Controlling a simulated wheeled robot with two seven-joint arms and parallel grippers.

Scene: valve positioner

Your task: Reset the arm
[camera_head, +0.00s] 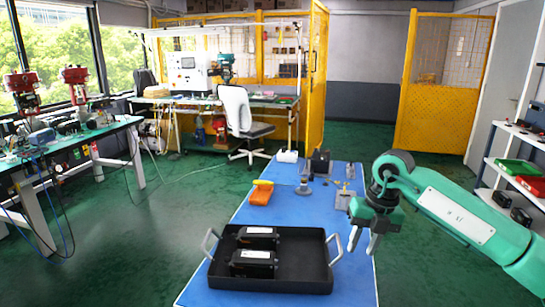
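My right arm comes in from the right, and my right gripper (364,240) hangs above the right side of the blue table, fingers pointing down. Its two fingers stand apart with nothing seen between them. It is to the right of the black tray (310,280), near its right handle. The tray lies on the front of the table and holds two black box-like devices, one at the back (258,235) and one in front (253,260). My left gripper does not show.
On the blue table (225,297) behind the tray are an orange and yellow tool (262,193), a small metal post (304,182), a dark block (320,161) and a metal plate with a fitting (345,197). A shelf (512,150) stands at the right. Green floor lies left of the table.

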